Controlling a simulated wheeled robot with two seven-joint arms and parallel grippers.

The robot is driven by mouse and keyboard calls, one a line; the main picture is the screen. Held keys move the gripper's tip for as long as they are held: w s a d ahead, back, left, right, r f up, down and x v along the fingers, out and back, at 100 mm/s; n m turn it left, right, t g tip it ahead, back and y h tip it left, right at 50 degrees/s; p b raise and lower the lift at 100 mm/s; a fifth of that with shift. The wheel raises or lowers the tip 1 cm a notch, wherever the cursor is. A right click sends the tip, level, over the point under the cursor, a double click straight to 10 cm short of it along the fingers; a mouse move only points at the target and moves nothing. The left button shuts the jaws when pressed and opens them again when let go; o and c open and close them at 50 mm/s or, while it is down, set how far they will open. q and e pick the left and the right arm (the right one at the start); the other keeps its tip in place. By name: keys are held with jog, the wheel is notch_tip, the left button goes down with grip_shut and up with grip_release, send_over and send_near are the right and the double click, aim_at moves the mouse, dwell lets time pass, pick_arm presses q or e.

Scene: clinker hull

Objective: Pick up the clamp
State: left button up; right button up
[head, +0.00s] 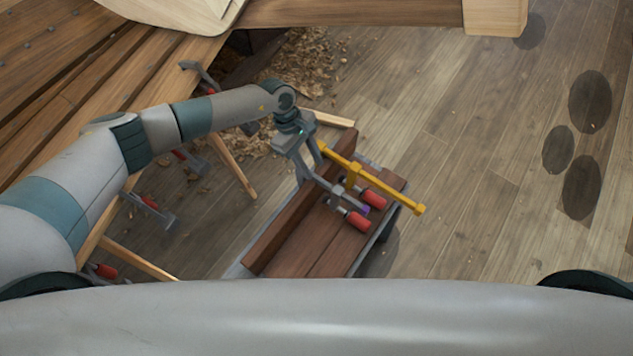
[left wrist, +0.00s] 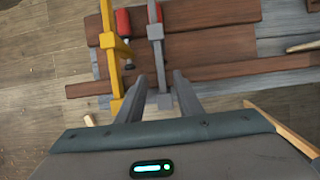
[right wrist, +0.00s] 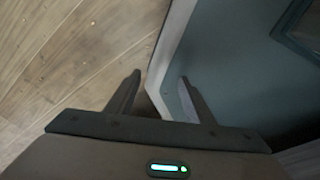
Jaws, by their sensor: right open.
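In the head view a yellow clamp (head: 390,190) and a grey clamp (head: 333,188) lie side by side across reddish-brown planks, with red handles. In the left wrist view are the grey clamp (left wrist: 156,55) and the yellow clamp (left wrist: 108,50). My right gripper (right wrist: 160,76) is open and empty beside a blue-grey surface, away from the clamps.
The planks (head: 310,255) rest on a low support. Left is the wooden hull (head: 70,75) with more red-handled clamps (head: 150,208) along its edge. Thin wooden struts (head: 232,165) and shavings (head: 300,60) are near my left arm. The floor (head: 480,160) at right is open.

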aim_at(317, 176)
pick_arm(q)
jog(key=x, duration=0.2)
jog(key=shift+f, duration=0.35)
jog(key=shift+s+d+f+b, duration=0.1)
jog(key=shift+s+f+b, duration=0.05)
jog(key=shift+f+b, duration=0.15)
jog(key=shift+s+d+f+b, duration=0.1)
jog(key=shift+f+b, duration=0.05)
jog(key=shift+f, duration=0.25)
jog(key=shift+c, duration=1.3)
grip_shut()
pick_arm(e)
jog(key=shift+w+a+f+t, duration=0.15)
jog(key=shift+w+a, duration=0.05)
jog(key=shift+w, duration=0.35)
jog(key=shift+w+a+f+t, duration=0.1)
jog(key=shift+w+a+t, duration=0.1)
jog(key=shift+w, duration=0.35)
jog(key=shift+w, duration=0.25)
pick_arm(q)
jog(key=shift+w+r, duration=0.1)
jog(key=shift+r, duration=0.05)
